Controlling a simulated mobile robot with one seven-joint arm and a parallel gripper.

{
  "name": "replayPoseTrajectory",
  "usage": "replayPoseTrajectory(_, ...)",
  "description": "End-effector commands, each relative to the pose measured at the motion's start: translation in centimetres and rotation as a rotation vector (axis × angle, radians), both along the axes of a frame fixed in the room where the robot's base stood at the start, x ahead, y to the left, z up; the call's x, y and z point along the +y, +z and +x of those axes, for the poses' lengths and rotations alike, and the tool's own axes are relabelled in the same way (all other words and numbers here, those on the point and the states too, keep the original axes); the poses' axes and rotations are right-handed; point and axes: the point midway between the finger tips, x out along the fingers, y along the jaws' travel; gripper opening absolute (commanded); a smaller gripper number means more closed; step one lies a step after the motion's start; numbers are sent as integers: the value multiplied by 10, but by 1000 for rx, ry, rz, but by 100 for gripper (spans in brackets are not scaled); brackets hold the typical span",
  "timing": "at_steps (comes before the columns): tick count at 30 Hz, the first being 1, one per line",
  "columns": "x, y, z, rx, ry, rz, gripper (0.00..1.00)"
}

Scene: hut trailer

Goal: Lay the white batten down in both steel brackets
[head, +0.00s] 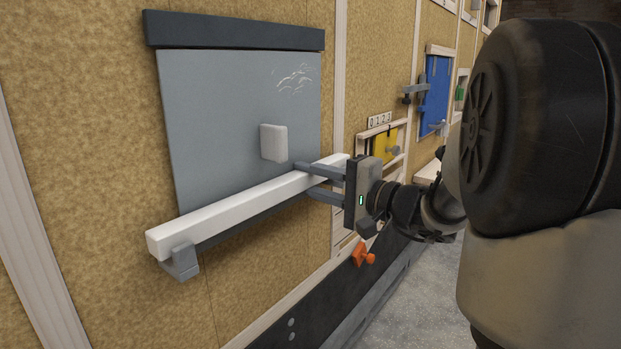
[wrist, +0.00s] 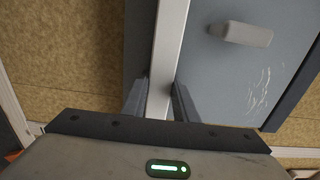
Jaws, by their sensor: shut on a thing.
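The white batten (head: 230,206) lies lengthwise in front of a grey panel in the head view, its left end nearer the camera. My gripper (head: 304,180) is shut on it near its right end, one finger above and one below. In the wrist view the batten (wrist: 170,40) runs between the fingers of my gripper (wrist: 160,90). A steel bracket (head: 181,263) is under the batten's left end; I cannot tell whether the batten is fully seated in it. The other bracket does not show clearly; my gripper and the batten may hide it.
The grey panel (head: 220,100) has a dark top rail (head: 235,32) and a pale block handle (head: 273,142) just above the batten; the handle also shows in the wrist view (wrist: 245,34). An orange knob (head: 362,254) is below my gripper. Yellow (head: 385,147) and blue (head: 435,95) panels are farther right.

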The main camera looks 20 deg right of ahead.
Motion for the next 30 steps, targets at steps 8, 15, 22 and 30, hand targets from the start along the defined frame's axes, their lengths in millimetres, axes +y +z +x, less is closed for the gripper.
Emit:
replayPoseTrajectory(8,6,-4,1,9,12,-1,0)
replayPoseTrajectory(15,7,-5,1,7,13,-2,0)
replayPoseTrajectory(22,7,-10,1,7,13,-2,0)
replayPoseTrajectory(30,8,-17,1,11,13,-2,0)
